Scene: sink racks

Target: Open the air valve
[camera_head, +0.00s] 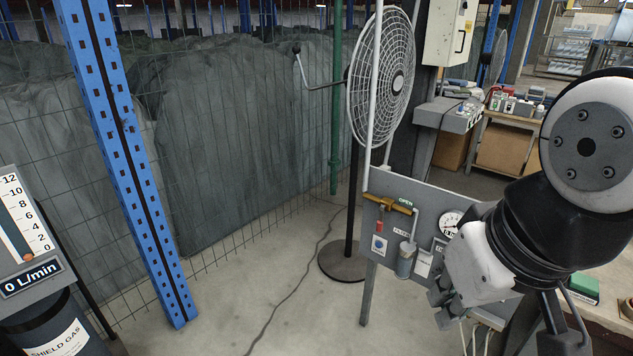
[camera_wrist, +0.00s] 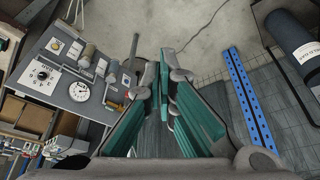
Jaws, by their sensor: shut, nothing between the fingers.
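The air valve (camera_head: 391,204) is a brass body at the upper left of a grey panel (camera_head: 376,264). A red part (camera_head: 379,226) hangs down below its left end. My gripper (camera_head: 443,309) is in front of the panel's lower right, apart from the valve. The wrist view shows its teal-padded fingers (camera_wrist: 163,72) shut and empty, with the panel (camera_wrist: 62,60) to their left.
A round gauge (camera_head: 451,223) and a grey cylinder (camera_head: 406,260) are mounted on the panel. A caged fan (camera_head: 383,76) stands behind it. A blue post (camera_head: 127,150) and a shield gas cylinder (camera_head: 60,325) are at left. The floor between is clear, with a cable.

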